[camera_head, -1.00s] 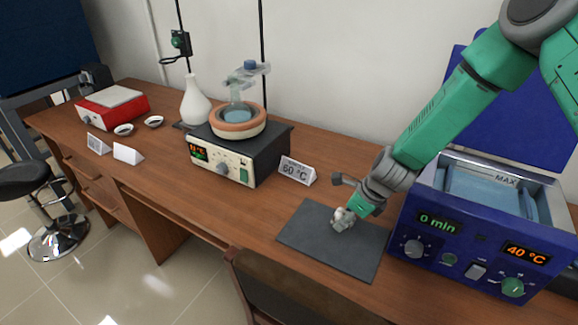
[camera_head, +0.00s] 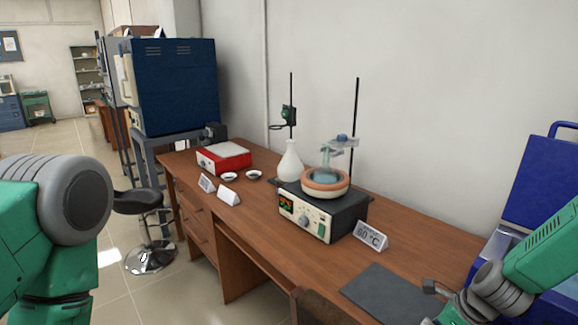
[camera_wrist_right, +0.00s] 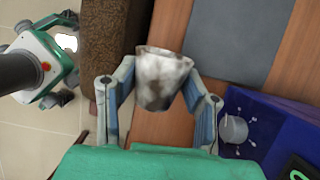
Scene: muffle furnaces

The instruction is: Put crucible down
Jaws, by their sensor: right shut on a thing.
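My right gripper (camera_wrist_right: 163,88) is shut on the crucible (camera_wrist_right: 164,76) in the right wrist view. The crucible is a small whitish-grey cup with dark stains, held between the two fingers. Below it show the brown wooden table and part of the dark grey mat (camera_wrist_right: 238,36). I cannot tell its height above the table. In the head view my right arm comes in at the lower right, beside the mat (camera_head: 388,291), and its fingertips and the crucible are not clearly seen. My left arm shows at the left edge, but its gripper is out of frame.
A blue water bath (camera_head: 484,262) stands right of the mat; its knob (camera_wrist_right: 233,128) is close to my right gripper. A hotplate (camera_head: 322,213) with a sand-coloured bowl, a 60 °C sign (camera_head: 371,236), a white flask (camera_head: 290,162) and a red device (camera_head: 223,157) stand further left.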

